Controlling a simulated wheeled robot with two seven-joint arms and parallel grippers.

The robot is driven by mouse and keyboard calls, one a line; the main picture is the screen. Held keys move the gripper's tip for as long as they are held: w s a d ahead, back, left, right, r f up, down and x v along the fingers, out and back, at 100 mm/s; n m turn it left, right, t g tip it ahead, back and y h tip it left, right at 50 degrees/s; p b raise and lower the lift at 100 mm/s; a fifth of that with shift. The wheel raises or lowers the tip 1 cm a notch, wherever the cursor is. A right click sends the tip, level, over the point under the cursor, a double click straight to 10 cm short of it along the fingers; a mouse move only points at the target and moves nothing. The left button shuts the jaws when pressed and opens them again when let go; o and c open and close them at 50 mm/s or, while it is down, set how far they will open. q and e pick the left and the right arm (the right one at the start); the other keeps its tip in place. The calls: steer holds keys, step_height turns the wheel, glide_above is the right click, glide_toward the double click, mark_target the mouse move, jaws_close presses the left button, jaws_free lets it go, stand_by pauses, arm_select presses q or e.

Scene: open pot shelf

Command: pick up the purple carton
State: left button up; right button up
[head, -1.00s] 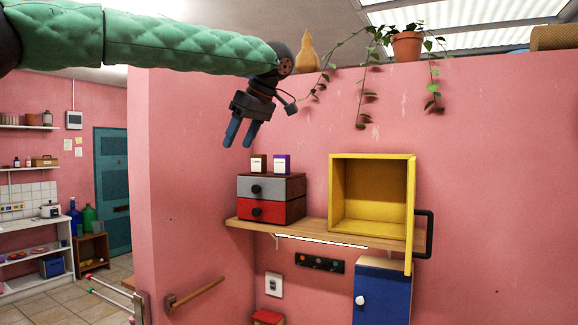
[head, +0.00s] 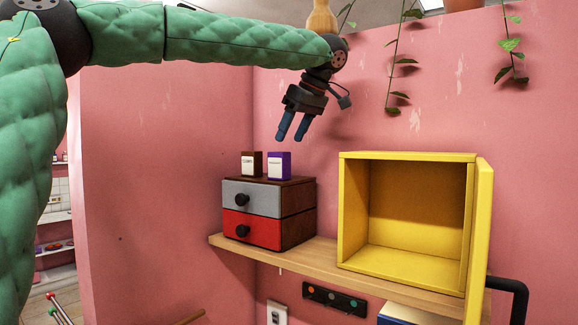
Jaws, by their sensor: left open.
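The purple carton (head: 279,167) is a small upright box with a white label. It stands on top of a small drawer unit (head: 298,214), at the right of a similar brown carton (head: 252,165). My left gripper (head: 291,137) comes in from the upper left and points down. Its two blue fingers are apart and empty. In the picture the fingertips are a little above the purple carton, not touching it. My right gripper is not in view.
The drawer unit, with a grey and a red drawer, stands on a wooden shelf (head: 328,260). A yellow open box (head: 407,254) with its door swung open stands to the right. Vines hang above. A pink wall is behind.

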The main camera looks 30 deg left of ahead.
mark_target(282, 158)
arm_select(q)
steer(key=p+x, duration=0.1)
steer(key=x, duration=0.1)
steer(key=shift+w+a+f, duration=0.1)
steer(key=shift+a+f, duration=0.05)
steer(key=shift+f, duration=0.1)
steer(key=shift+a+f+p, duration=0.3)
steer(key=shift+f+p, duration=0.25)
steer(key=shift+p, duration=0.55)
steer(key=p+x, duration=0.1)
steer(key=x, duration=0.1)
steer(key=shift+a+f+p, duration=0.15)
steer(key=shift+f+p, duration=0.2)
steer(key=shift+p, duration=0.05)
steer(key=shift+a+f, duration=0.2)
steer(key=shift+f, duration=0.25)
steer(key=shift+d, duration=0.1)
steer(key=shift+c, duration=0.8)
steer(key=c, duration=0.9)
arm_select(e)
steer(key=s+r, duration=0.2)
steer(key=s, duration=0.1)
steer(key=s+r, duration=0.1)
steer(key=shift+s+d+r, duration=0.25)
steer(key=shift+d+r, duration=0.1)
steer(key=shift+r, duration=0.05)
